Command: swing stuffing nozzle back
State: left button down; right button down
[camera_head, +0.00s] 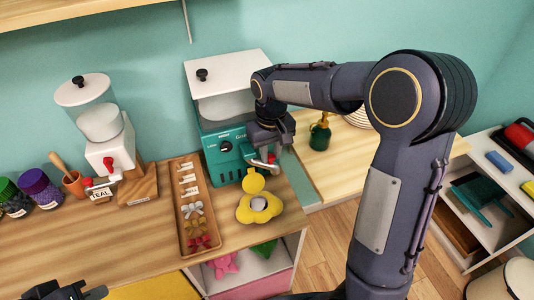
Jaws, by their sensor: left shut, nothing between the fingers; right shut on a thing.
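The stuffing machine (224,165) has a teal front and a pale hopper with a black knob; it stands against the wall. Its nozzle (264,164), a small pale metal piece with a red part beside it, is at the machine's right front. My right gripper (268,150) reaches down from the right and is shut on the nozzle; its fingertips are partly hidden. A yellow plush piece (262,216) with a grey disc lies on the counter just below the nozzle. My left gripper (68,290) is shut and empty at the bottom left edge, partly cut off.
A wooden tray (184,231) with labels and bows lies left of the plush. A white dispenser (121,150) with a red tap and several jars stand further left. A green bottle (320,135) is on the lower counter at right. The front left counter is clear.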

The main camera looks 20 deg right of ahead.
jog(key=shift+w+d+n+p, duration=0.35)
jog(key=shift+w+n, duration=0.3)
jog(key=shift+n, duration=0.55)
jog(key=shift+w+d+n+p, duration=0.25)
jog(key=shift+w+n, duration=0.35)
jog(key=shift+n, duration=0.6)
jog(key=c, duration=1.2)
grip_release()
notch_tip(320, 180, up, 8)
jog(key=shift+b, duration=0.3)
jog(key=shift+c, duration=0.3)
